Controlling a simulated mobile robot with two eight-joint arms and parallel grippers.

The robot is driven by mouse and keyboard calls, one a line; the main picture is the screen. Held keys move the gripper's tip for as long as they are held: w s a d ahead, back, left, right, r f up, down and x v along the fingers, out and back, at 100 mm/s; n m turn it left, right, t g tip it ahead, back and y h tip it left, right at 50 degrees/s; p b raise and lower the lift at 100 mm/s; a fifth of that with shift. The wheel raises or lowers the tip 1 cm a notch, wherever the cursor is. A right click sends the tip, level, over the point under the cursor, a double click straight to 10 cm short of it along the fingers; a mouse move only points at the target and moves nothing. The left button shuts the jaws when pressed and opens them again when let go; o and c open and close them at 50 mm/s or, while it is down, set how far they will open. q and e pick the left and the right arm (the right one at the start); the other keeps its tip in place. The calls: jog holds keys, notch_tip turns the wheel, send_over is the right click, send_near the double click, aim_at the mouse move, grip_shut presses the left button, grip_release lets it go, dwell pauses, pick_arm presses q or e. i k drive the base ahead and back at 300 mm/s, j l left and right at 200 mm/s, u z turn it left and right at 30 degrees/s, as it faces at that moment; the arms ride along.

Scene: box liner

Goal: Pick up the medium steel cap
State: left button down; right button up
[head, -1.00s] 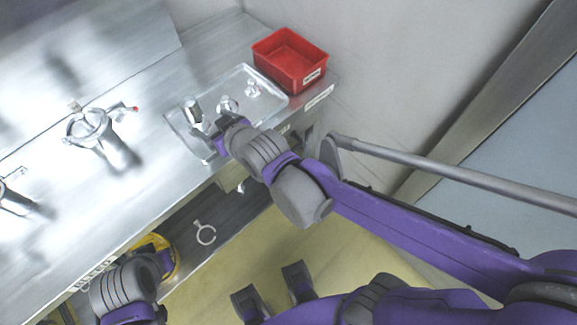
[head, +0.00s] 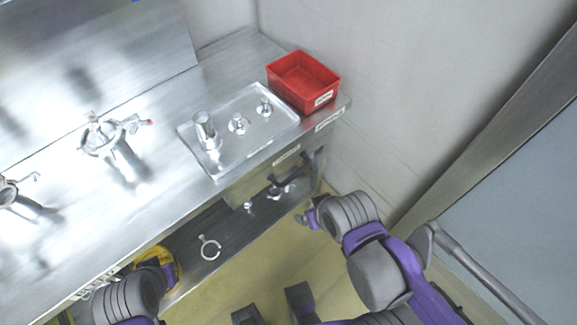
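Three steel caps stand on a clear tray (head: 228,158) on the steel bench: a tall one (head: 204,131) at left, a medium one (head: 238,124) in the middle and a small one (head: 264,107) at right. My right gripper (head: 311,215) is off the bench's front edge, below and right of the tray, well apart from the caps. Its fingers are small and partly turned away, so its opening is unclear. My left gripper (head: 152,262) is at the lower left by a yellow ring-shaped thing, its fingertips mostly hidden.
A red bin (head: 303,82) stands right of the tray, near the wall. A clamp-like steel fitting (head: 99,138) stands on the bench at left. A ring clamp (head: 210,248) and small metal parts (head: 277,192) lie on the lower shelf. A dark handle (head: 290,178) sits below the bench top.

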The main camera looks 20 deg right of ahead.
aim_at(239, 124)
jog(key=u, duration=1.5)
jog(key=z, duration=1.8)
jog(key=l+z, duration=0.3)
jog(key=i+l+z, duration=0.1)
jog(key=l+z, duration=0.2)
jog(key=i+j+z, duration=0.15)
jog(key=j, duration=0.2)
